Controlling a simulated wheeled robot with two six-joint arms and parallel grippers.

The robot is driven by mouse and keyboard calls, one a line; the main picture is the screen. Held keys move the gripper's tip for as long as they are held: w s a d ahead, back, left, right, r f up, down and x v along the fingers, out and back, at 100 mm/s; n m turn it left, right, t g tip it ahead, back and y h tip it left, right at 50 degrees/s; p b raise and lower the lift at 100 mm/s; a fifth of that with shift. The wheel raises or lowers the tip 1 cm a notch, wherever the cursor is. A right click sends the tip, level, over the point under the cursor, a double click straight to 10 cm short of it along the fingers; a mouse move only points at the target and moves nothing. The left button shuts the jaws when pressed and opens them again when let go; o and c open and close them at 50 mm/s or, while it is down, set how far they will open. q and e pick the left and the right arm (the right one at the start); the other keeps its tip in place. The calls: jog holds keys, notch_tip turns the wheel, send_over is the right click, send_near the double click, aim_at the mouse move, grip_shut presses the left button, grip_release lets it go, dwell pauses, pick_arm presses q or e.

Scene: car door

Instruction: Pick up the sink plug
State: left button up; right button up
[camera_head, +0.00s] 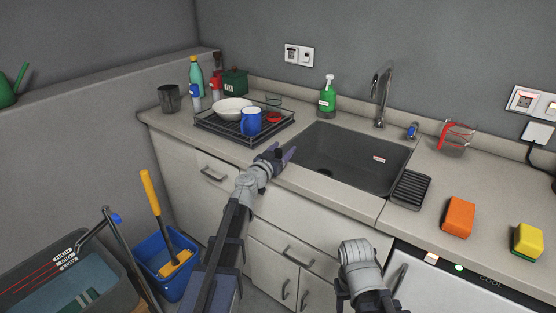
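I cannot pick out the sink plug for certain. A small flat red round piece (274,117) lies on the dish rack beside the blue mug (250,121), but it is too small to identify. The dark grey sink (350,150) has a dark drain spot on its floor and a small white-and-red label on its wall. My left gripper (287,154) is over the counter's front edge at the sink's left corner. Its dark purple fingers are seen edge-on, so their opening is unclear. My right arm (360,258) is low in front of the cabinet, and its fingers do not show.
The dish rack (215,129) holds a white bowl (232,108) and the mug. A green soap bottle (327,98) and the tap (382,97) stand behind the sink. Orange (459,217) and yellow (527,241) sponges lie right. Buckets stand on the floor at left.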

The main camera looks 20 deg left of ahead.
pick_arm(q)
grip_shut()
dwell(0.3)
jog(key=shift+r, duration=0.15)
